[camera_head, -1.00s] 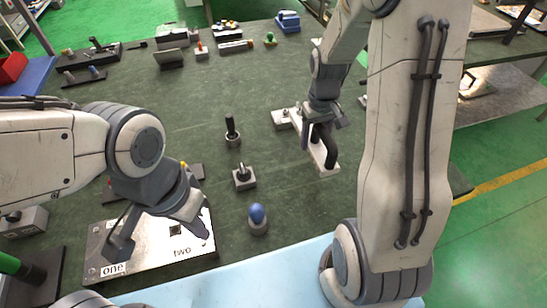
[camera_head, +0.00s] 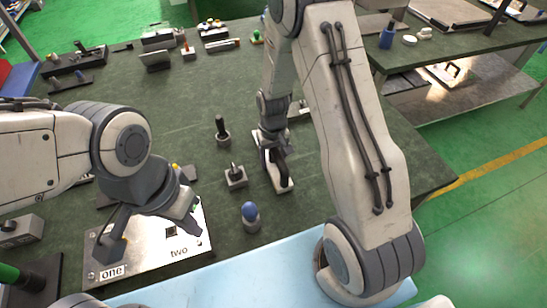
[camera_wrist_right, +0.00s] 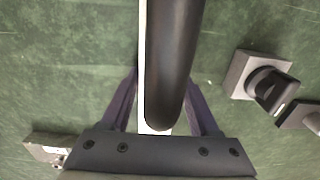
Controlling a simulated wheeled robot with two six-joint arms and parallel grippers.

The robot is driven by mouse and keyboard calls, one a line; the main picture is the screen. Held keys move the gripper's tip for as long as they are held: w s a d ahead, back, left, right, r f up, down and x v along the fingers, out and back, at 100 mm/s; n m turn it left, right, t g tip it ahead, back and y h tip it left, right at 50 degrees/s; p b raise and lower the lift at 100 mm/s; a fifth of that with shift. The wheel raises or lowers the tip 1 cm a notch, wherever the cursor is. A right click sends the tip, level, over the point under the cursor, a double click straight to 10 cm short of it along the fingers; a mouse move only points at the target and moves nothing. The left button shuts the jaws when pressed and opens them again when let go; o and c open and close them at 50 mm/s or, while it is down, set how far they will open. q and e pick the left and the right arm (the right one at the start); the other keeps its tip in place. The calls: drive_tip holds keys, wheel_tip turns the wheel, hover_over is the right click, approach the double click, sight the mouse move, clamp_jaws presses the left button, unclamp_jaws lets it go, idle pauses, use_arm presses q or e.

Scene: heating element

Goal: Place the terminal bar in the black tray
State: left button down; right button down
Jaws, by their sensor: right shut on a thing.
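A long pale bar with a thick black handle, which looks like the terminal bar (camera_head: 286,184), is at mid table in the head view. My right gripper (camera_head: 272,150) is over it, with its fingers on either side of the black handle (camera_wrist_right: 172,65) in the right wrist view. The pale strip of the bar (camera_wrist_right: 142,60) shows beside the handle. I cannot tell whether the bar touches the table. My left gripper (camera_head: 152,232) is open and empty above the metal plate marked one and two (camera_head: 150,258). Dark trays stand at the back left (camera_head: 72,82); which is the black tray is unclear.
Several parts line the back edge. A pale block (camera_head: 300,110) is behind my right gripper. The table middle is mostly clear.

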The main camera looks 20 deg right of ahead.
drive_tip(key=shift+f, duration=0.15)
drive_tip(key=shift+c, duration=0.6)
unclamp_jaws()
